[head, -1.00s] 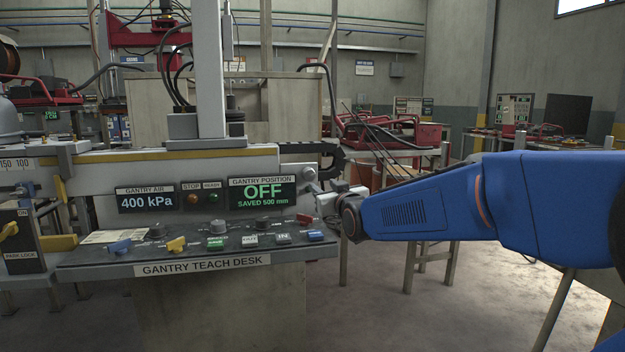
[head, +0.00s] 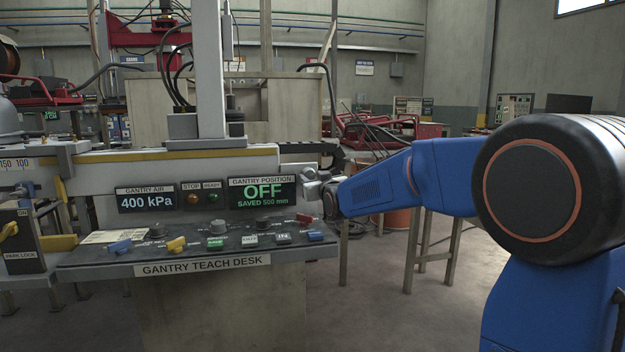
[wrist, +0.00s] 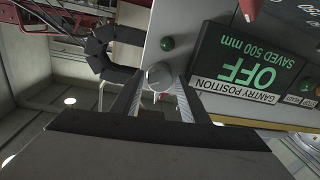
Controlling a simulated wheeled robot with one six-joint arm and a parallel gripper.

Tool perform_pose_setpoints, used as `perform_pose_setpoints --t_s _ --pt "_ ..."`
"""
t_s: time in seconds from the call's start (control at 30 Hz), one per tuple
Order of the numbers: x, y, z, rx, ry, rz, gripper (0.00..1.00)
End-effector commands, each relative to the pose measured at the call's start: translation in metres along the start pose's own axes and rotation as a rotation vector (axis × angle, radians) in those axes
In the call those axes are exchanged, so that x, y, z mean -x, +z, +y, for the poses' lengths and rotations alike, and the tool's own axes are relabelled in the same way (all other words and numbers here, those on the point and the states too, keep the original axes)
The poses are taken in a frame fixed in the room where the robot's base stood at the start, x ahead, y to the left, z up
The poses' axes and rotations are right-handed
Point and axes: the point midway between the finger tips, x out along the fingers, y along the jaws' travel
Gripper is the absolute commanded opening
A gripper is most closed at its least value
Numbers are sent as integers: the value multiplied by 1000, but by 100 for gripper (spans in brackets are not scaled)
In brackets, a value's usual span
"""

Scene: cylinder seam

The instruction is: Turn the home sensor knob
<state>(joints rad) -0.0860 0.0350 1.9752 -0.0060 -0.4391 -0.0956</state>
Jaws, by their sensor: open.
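A round silver knob (wrist: 158,75) shows in the wrist view on the grey panel's edge, beside the gantry position display (wrist: 255,75). I read no label on the knob. In the head view it appears as a small pale knob (head: 309,171) just right of the OFF display (head: 262,192). My gripper (wrist: 157,95) is open, its two fingers on either side of the knob in the picture. I cannot tell whether they touch it. In the head view my gripper (head: 320,187) is at the right end of the gantry panel, its fingertips partly hidden.
The gantry teach desk (head: 200,270) carries several knobs and switches below the displays. A green lamp (wrist: 167,43) is near the silver knob. A black cable chain (head: 318,148) curves just above my gripper. Open floor (head: 400,310) lies to the right of the desk.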

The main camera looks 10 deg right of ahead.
Motion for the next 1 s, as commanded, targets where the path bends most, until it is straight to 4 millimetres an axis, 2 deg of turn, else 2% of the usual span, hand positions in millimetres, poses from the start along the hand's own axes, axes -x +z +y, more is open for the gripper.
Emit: perform_pose_setpoints --t_s 0.2,0.3,0.33,0.57,1.0 --pt "0 0 0 0 0 0 38" --pt "0 0 0 0 0 0 14" --pt "0 0 0 0 0 0 11" --pt "0 0 0 -36 0 4 11" --pt "0 1 -1 -375 4 33 11"
